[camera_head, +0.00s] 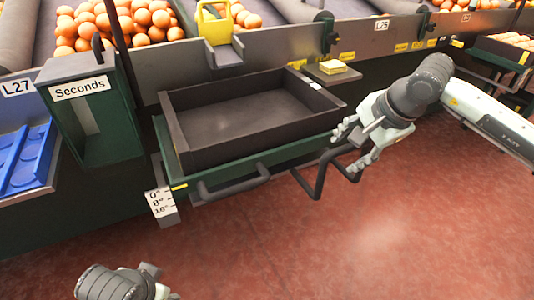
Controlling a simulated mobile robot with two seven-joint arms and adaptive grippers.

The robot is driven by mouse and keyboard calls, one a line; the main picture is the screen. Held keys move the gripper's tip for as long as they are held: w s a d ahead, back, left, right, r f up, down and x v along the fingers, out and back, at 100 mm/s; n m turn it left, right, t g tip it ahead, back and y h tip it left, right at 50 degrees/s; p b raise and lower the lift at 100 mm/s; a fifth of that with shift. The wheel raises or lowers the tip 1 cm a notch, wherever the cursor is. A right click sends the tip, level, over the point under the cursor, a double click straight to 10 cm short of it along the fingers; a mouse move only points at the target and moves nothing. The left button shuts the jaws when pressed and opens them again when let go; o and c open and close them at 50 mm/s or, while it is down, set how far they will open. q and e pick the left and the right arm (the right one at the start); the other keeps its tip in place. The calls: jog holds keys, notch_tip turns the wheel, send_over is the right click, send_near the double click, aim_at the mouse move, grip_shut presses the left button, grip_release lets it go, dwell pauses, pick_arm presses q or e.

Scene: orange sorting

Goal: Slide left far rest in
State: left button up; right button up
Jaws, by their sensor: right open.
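A green sliding rest (268,159) sticks out from the bench front and bears an empty dark tray (250,138). Two dark bar handles show at its front: a left handle (233,190) and a right handle (317,190). A white scale plate (161,203) marked 0", 8" and 16" hangs at the rest's left front corner. My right gripper (346,151) is open and empty, its fingers by the upper right end of the right handle; I cannot tell whether they touch it. My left gripper (160,283) is low at the bottom edge, away from the rest, its fingers only partly visible.
A green "Seconds" chute (95,110) stands left of the tray, beside a blue egg tray (24,158). Oranges (130,20) lie on the belts. The red floor in front is clear.

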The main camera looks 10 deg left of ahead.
jog(key=shift+r+p, duration=1.4)
jog(key=shift+r, duration=2.15)
jog(key=shift+a, duration=0.1)
